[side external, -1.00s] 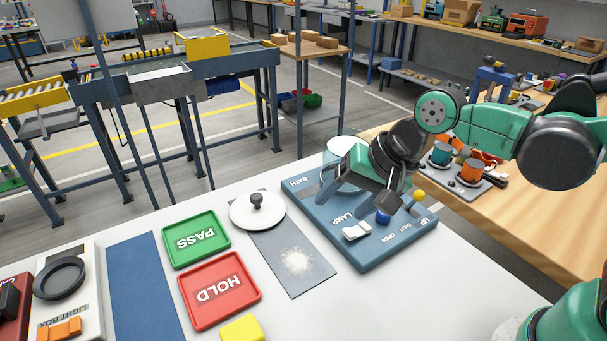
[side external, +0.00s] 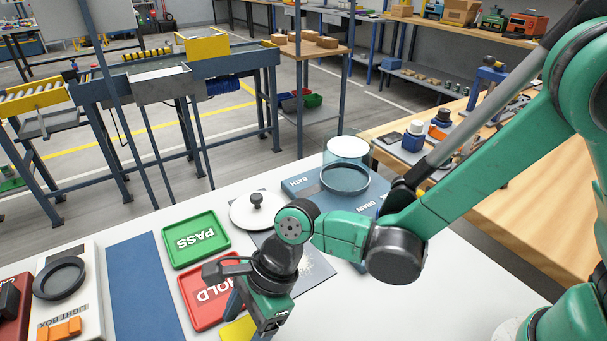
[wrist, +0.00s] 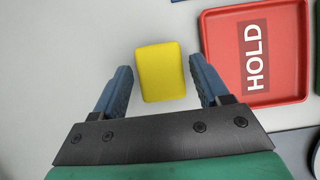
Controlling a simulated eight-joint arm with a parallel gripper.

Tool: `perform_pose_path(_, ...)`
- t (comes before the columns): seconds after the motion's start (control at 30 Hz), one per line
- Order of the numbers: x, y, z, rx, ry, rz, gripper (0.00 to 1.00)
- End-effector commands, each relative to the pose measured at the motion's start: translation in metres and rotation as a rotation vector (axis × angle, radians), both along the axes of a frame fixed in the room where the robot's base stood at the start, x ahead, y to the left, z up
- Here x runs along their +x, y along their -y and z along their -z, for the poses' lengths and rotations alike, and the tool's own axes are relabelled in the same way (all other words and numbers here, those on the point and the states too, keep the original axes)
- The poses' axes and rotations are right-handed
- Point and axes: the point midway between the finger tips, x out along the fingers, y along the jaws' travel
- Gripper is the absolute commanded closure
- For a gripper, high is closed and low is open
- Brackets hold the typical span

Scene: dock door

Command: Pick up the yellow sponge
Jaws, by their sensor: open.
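The yellow sponge (wrist: 162,72) lies on the white table next to the red HOLD tray. In the wrist view it sits between and a little beyond the two blue fingers of my gripper (wrist: 160,88), with a gap on each side. In the side view my gripper (side external: 256,325) points down over the sponge (side external: 238,330), which is partly hidden behind it and cut by the frame's lower edge. The gripper is open and empty. Its height above the sponge is hard to tell.
The red HOLD tray (wrist: 258,88) is close on the right in the wrist view. The green PASS tray (side external: 196,240), a white lid (side external: 240,213) and the blue bath panel (side external: 300,185) stand farther back. A blue mat (side external: 140,290) lies to the left.

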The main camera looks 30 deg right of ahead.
Motion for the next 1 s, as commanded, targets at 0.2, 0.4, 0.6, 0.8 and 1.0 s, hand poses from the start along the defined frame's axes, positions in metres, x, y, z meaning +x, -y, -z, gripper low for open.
perform_pose_path(0.2, -0.0004, -0.0056, 0.0102, 0.000, 0.000, 0.000, 0.32)
perform_pose_path(0.4, -0.0003, -0.0058, 0.0106, 0.000, 0.000, 0.000, 0.32)
perform_pose_path(0.6, -0.0002, -0.0057, 0.0105, 0.000, 0.001, 0.000, 0.77)
perform_pose_path(0.8, -0.0001, -0.0056, 0.0104, 0.000, 0.001, 0.000, 0.98)
perform_pose_path(1.0, -0.0001, -0.0056, 0.0082, 0.000, 0.001, 0.000, 0.98)
